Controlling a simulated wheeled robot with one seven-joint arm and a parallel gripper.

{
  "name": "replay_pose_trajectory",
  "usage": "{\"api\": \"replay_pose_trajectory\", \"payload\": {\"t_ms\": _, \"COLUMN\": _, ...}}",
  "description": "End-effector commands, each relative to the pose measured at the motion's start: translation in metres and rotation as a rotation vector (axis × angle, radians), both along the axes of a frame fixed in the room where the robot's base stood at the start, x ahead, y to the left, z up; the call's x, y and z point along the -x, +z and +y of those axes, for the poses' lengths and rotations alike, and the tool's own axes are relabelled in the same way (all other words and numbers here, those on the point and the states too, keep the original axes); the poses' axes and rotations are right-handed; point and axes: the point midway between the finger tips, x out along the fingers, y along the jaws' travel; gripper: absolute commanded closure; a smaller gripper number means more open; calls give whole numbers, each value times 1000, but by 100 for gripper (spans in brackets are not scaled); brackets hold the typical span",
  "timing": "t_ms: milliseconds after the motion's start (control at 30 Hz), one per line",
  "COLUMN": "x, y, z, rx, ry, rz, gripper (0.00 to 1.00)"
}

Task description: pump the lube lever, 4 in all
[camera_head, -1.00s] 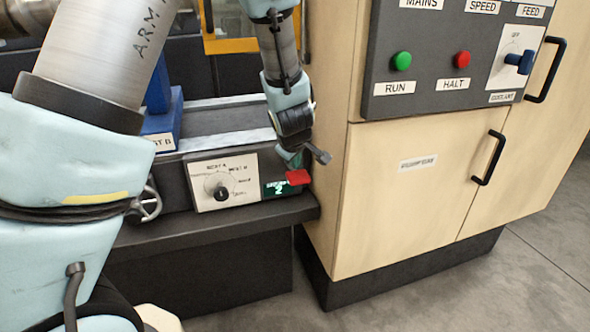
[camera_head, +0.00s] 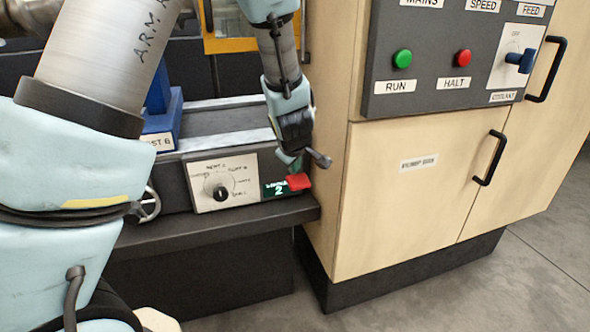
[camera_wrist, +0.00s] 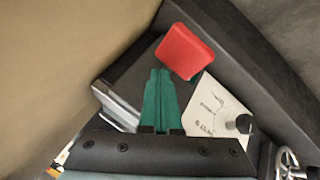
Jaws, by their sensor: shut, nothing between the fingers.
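The lube lever's red handle (camera_head: 298,181) sits at the right end of the machine's front ledge, beside a small dark green counter (camera_head: 277,188) that reads 2. In the wrist view the red handle (camera_wrist: 187,51) is just beyond and slightly right of my fingertips. My gripper (camera_head: 291,161) is above the handle in the head view, its green fingers (camera_wrist: 160,72) shut together with nothing between them. I cannot tell whether the fingertips touch the handle. The lever's arm and pivot are hidden.
A selector plate with a black knob (camera_head: 221,192) is left of the counter. A beige cabinet (camera_head: 400,215) stands close on the right, with a grey button panel (camera_head: 430,55) above. A handwheel (camera_head: 149,204) is at the left. The floor in front is clear.

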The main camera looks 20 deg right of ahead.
Motion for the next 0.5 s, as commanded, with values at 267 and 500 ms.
{"api": "replay_pose_trajectory", "payload": {"t_ms": 267, "x": 1, "y": -4, "z": 0, "rx": -1, "ry": 0, "rz": 1, "gripper": 100}}
{"api": "replay_pose_trajectory", "payload": {"t_ms": 500, "x": 2, "y": -7, "z": 0, "rx": -1, "ry": -1, "rz": 2, "gripper": 100}}
